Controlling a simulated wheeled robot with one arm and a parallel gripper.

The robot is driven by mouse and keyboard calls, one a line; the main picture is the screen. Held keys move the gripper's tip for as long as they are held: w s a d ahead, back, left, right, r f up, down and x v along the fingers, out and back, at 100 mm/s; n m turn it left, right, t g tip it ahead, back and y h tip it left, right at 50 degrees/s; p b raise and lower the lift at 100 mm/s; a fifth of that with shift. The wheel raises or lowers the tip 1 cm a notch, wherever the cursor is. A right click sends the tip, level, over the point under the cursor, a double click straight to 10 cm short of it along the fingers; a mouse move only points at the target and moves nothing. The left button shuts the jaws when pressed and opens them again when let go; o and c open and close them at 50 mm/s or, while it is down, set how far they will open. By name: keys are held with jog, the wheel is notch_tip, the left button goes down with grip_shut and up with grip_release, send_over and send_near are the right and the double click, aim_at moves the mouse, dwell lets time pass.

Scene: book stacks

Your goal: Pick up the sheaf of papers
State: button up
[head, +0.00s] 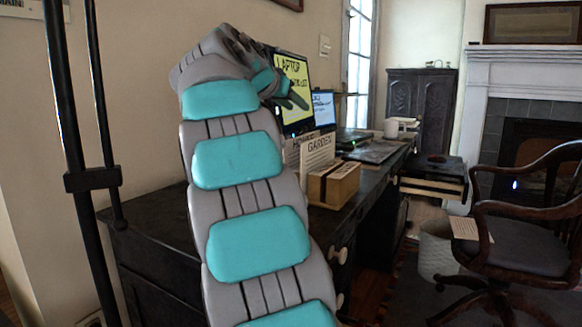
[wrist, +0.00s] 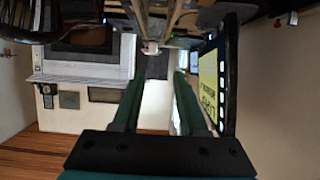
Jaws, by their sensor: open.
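A thin, pale sheaf of papers (head: 465,228) appears to lie on the seat of the wooden chair (head: 515,240) at the right of the head view. I cannot make out its separate sheets. My gripper (head: 292,92) is raised in front of the yellow monitor, partly hidden by my own arm, far to the left of the chair. In the wrist view my gripper's two green fingers (wrist: 160,80) are spread apart with nothing between them. I cannot make out the papers in the wrist view.
A dark desk (head: 165,245) runs along the wall, with a monitor (head: 294,90), a wooden card box (head: 333,184) and a white mug (head: 391,128). A pale wastebasket (head: 437,248) stands between desk and chair. A fireplace (head: 540,145) is behind the chair.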

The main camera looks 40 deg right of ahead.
jog(key=b, duration=0.7)
send_near(303, 138)
jog(key=d+f, duration=0.2)
jog(key=shift+w+r+p+x, duration=0.1)
jog(key=shift+w+r+x, duration=0.05)
jog(key=shift+x, duration=1.2)
jog(key=shift+w+r+p+x, duration=0.1)
jog(key=shift+w+r+x, duration=0.1)
jog(key=shift+x, duration=1.15)
jog(key=shift+w+r+p+x, duration=0.1)
jog(key=shift+w+r+x, duration=0.05)
jog(key=shift+x, duration=1.25)
grip_shut()
